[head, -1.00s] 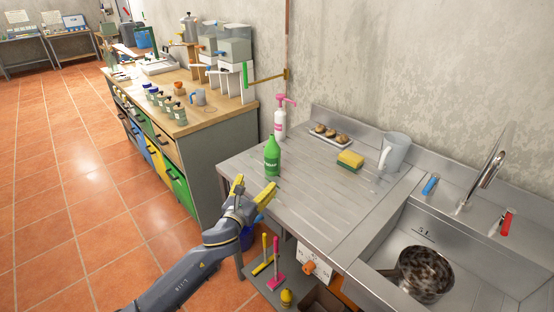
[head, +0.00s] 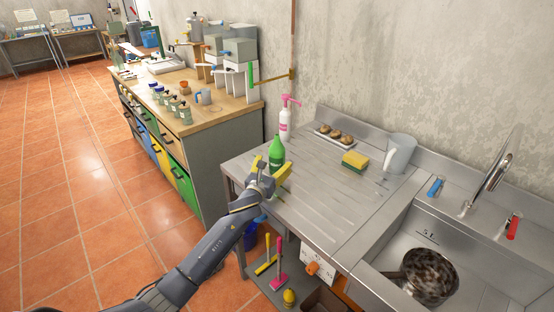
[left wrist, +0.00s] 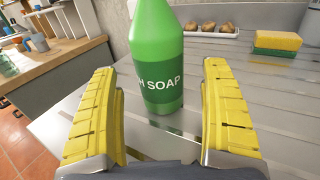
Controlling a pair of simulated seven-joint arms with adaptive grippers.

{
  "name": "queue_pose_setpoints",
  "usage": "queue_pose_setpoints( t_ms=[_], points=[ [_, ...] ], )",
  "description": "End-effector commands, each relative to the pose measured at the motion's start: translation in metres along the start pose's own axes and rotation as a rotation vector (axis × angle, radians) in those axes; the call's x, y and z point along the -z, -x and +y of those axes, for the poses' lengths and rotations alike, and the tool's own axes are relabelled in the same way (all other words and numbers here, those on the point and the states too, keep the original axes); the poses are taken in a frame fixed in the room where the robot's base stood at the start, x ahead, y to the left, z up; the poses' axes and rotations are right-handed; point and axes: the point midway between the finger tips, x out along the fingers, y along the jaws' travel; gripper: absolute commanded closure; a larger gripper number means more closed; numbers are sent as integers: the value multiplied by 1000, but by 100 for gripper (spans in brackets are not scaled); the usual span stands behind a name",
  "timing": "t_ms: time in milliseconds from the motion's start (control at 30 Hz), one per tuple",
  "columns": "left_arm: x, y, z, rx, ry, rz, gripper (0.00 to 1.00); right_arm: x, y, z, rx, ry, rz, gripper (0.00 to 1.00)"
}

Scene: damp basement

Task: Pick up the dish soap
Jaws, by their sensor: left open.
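The dish soap is a green bottle with a dark green label, upright on the steel drainboard (head: 325,195) in the head view (head: 277,150). In the left wrist view the bottle (left wrist: 158,50) stands just ahead, between the lines of my fingers; its top is cut off and "SOAP" reads on its label. My left gripper (head: 270,170) has yellow fingers, open and empty, just in front of the bottle. In the left wrist view its fingertips (left wrist: 162,72) sit on either side of the bottle's lower part, apart from it. My right gripper is not in view.
A white pump bottle with a pink top (head: 285,120) stands behind the soap. A tray of round brown items (head: 333,137), a sponge (head: 354,161) and a pitcher (head: 398,155) are to the right. The sink holds a dirty pan (head: 430,277). A wooden workbench (head: 215,115) stands left.

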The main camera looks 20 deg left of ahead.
Motion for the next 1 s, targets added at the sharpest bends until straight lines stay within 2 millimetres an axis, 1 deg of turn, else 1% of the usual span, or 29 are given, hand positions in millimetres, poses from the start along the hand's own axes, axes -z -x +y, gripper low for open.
queue_pose_setpoints(
  t_ms=[33,100,300,433,667,1000],
  points=[
    [0,-8,0,-2,4,0,19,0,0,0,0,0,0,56],
    [1,-16,0,-1,4,0,19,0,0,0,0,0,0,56],
    [1,-32,0,-1,1,0,19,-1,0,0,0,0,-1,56],
    [1,-36,0,-1,0,0,19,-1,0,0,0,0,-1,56],
    [1,-36,0,-1,0,0,20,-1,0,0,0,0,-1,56],
    [1,-35,0,-1,0,0,59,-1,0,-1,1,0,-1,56]
  ],
)
